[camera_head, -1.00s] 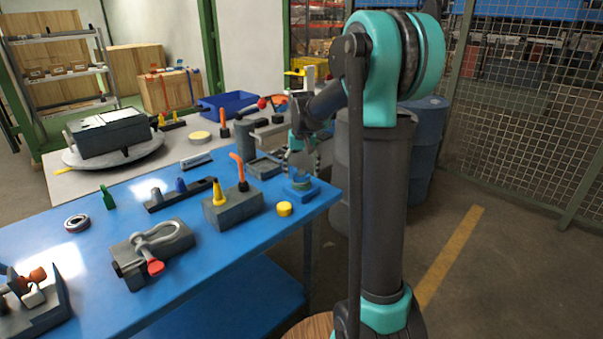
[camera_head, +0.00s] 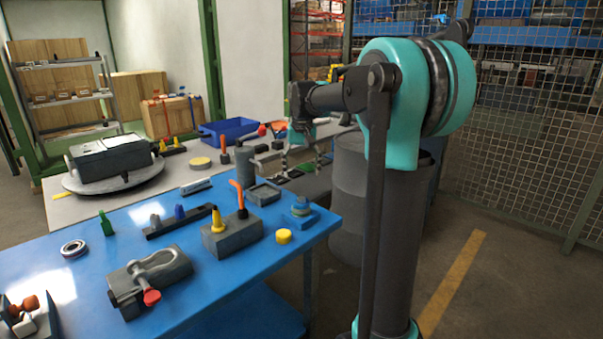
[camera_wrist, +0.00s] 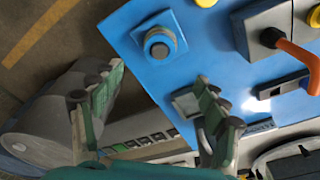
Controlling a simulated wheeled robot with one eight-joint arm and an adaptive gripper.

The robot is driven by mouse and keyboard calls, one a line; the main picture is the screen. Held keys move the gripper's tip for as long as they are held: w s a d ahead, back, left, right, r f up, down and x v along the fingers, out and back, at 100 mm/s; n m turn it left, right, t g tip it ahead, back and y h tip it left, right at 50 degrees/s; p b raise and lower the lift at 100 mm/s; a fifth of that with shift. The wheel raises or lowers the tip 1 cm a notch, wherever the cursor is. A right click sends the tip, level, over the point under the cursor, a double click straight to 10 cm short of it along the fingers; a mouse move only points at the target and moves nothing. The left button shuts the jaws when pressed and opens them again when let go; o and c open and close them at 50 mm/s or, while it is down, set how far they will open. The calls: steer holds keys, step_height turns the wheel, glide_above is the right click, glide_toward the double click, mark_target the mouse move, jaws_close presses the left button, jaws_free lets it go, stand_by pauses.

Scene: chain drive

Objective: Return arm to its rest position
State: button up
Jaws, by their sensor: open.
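My gripper (camera_head: 303,160) hangs from the dark and teal arm (camera_head: 340,95), above the gap beyond the far right corner of the blue table (camera_head: 130,215). In the wrist view its two green and grey fingers (camera_wrist: 158,88) are spread apart with nothing between them. The blue block with a round grey-green top (camera_head: 300,214) stands on the table's right corner, clear of the fingers. It also shows in the wrist view (camera_wrist: 160,45). The lower arm column stands to the right of the table.
A grey drum (camera_head: 348,200) stands close behind the arm. A grey block with a yellow cone and orange handle (camera_head: 232,238) and a yellow disc (camera_head: 283,236) are on the blue table. A mesh fence (camera_head: 535,130) is at right; open floor lies before it.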

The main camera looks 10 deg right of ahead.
steer(key=s+d+f+t, duration=0.1)
steer(key=s+d+f, duration=0.1)
steer(key=s+f, duration=0.9)
steer(key=s+d+f+n+t, duration=0.1)
steer(key=s+d+f, duration=0.1)
steer(key=s+f, duration=1)
steer(key=s, duration=0.5)
steer(key=shift+s+d+t, duration=0.15)
steer(key=shift+s+t, duration=0.15)
steer(key=shift+t, duration=0.1)
